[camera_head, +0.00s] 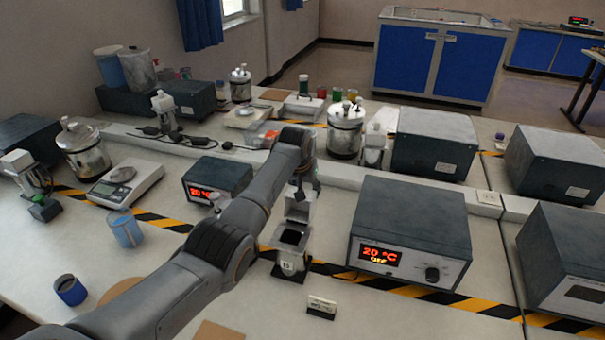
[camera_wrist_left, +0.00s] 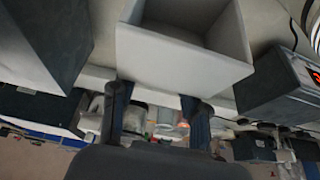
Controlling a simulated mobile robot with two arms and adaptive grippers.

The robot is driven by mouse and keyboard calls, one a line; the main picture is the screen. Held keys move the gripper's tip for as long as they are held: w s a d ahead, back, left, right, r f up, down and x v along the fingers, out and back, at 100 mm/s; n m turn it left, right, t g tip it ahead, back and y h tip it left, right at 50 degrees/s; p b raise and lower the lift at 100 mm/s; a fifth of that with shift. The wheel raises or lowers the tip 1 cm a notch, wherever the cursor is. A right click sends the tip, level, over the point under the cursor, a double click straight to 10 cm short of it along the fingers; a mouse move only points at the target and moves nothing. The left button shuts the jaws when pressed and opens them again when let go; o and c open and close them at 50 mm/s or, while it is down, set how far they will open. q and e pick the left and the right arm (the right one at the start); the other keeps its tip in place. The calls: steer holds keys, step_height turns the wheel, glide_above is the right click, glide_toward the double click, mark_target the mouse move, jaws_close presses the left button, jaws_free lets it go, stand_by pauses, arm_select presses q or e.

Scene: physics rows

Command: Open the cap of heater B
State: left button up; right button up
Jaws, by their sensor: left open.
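Heater B (camera_head: 290,262), a small pale device with a dark square well and a label too small to read surely, stands on the bench in the middle of the head view. Its pale cap (camera_head: 297,208) appears raised at the back, above the well. My left gripper (camera_head: 304,186) is above and behind the cap, and the arm hides part of that area. In the left wrist view, a pale hollow box shape (camera_wrist_left: 185,55), probably the cap, is just beyond the open fingers (camera_wrist_left: 157,97). No object shows between the fingers. Contact cannot be told. My right gripper is not in view.
A dark box with a red 20 °C display (camera_head: 410,235) stands right of the heater. A smaller one (camera_head: 217,180) is to the left. A small placard (camera_head: 321,307) lies in front. A balance (camera_head: 126,182) and blue beakers (camera_head: 125,229) are at left.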

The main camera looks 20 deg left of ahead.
arm_select(q)
steer(key=v, duration=0.9)
steer(key=shift+r, duration=0.2)
